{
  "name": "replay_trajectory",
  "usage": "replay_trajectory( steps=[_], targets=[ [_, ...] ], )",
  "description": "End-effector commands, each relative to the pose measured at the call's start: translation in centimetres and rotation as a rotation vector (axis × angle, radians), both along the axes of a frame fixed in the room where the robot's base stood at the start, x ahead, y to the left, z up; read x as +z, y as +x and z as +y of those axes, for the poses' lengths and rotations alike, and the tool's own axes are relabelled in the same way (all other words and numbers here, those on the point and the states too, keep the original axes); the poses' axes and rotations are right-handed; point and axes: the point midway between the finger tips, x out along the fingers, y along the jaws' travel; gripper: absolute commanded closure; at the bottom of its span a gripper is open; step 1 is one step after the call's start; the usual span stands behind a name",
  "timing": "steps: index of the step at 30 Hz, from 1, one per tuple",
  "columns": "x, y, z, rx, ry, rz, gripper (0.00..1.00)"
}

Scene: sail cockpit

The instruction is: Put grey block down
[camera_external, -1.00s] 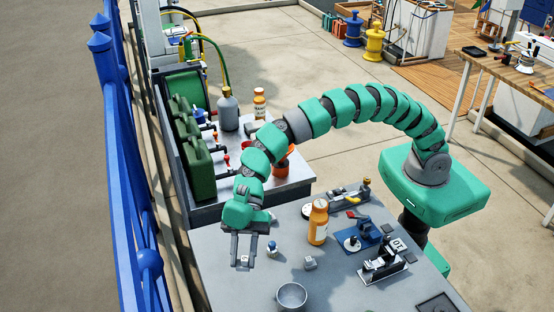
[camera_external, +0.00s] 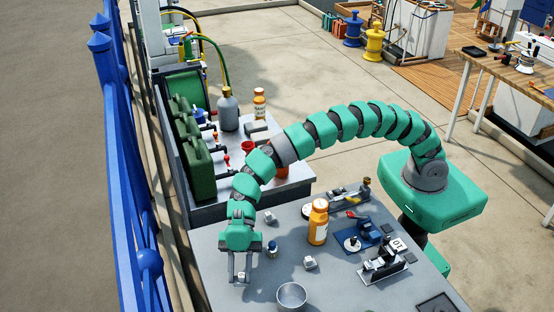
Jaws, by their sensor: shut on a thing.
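My gripper (camera_external: 240,277) points down over the left front part of the grey table. Its two fingers are shut on a small grey block (camera_external: 241,276), which shows as a pale patch between the fingertips. The block is low, close to the tabletop; I cannot tell whether it touches. A second small grey block (camera_external: 310,263) lies on the table to the right. A third small pale grey block (camera_external: 269,217) lies further back, just right of my wrist.
A small blue-topped item (camera_external: 272,249) stands close right of my gripper. A metal cup (camera_external: 292,297) is at the front. An orange bottle (camera_external: 318,222) and a blue fixture (camera_external: 360,236) stand further right. The grey table (camera_external: 219,266) is bare just left of my gripper.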

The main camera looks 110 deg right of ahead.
Motion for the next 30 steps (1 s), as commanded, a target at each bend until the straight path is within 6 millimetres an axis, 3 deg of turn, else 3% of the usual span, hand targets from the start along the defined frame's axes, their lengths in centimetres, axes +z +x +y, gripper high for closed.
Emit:
replay_trajectory(
  steps=[4,28,29,30],
  targets=[
    [-1.7,0.0,-0.1,0.0,0.0,0.0,1.0],
    [-3.1,-0.1,0.1,0.001,0.0,0.003,1.0],
    [-3.2,-0.1,0.1,0.001,0.0,0.003,0.69],
    [-3.2,-0.1,0.1,0.001,-0.001,0.003,0.58]
  ],
)
